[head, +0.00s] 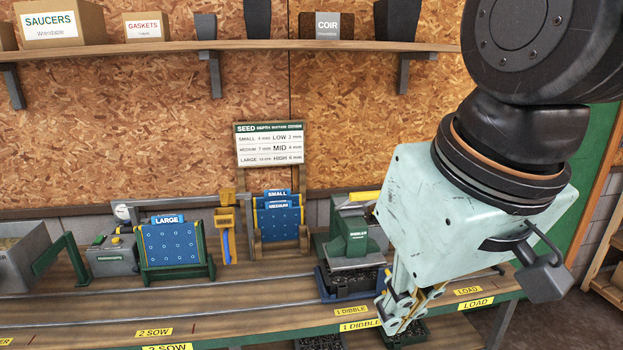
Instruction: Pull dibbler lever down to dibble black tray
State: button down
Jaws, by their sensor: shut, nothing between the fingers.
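The dibbler (349,243) is a green machine with a grey plate, standing on the bench right of centre in the head view. A yellow bar (365,195), which looks like its lever handle, is at its top; the bar's right end is close to my arm. A black tray (347,283) lies beneath the dibbler's plate, in a blue holder. My gripper (396,326) points down in front and to the right of the dibbler, near the bench's front edge. Its fingers look shut and hold nothing. It is apart from the yellow bar. My arm hides the area right of the dibbler.
Rails (180,311) run along the bench. More black trays (320,342) show below the bench's front edge. A shelf (250,45) with boxes is above.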

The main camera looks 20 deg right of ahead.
jog(key=w+d+r+p, duration=0.25)
jog(key=w+r, duration=0.25)
jog(key=w, duration=0.5)
jog(key=w+d+r+p, duration=0.2)
jog(key=w+d+r, duration=0.3)
jog(key=w, duration=0.6)
jog(key=w+d+r+m+p, duration=0.1)
jog(key=w+d+p, duration=0.1)
jog(key=w+d, duration=0.4)
jog(key=w+d+r+g+p, duration=0.1)
jog(key=w+d, duration=0.5)
jog(key=w, duration=0.9)
jog(key=shift+d+r+m+g+p, duration=0.15)
jog(key=shift+d+m+g+p, duration=0.2)
jog(key=shift+p, duration=0.4)
jog(key=shift+a, duration=0.1)
jog(key=shift+s+f, duration=0.2)
jog(key=shift+f, duration=6.4)
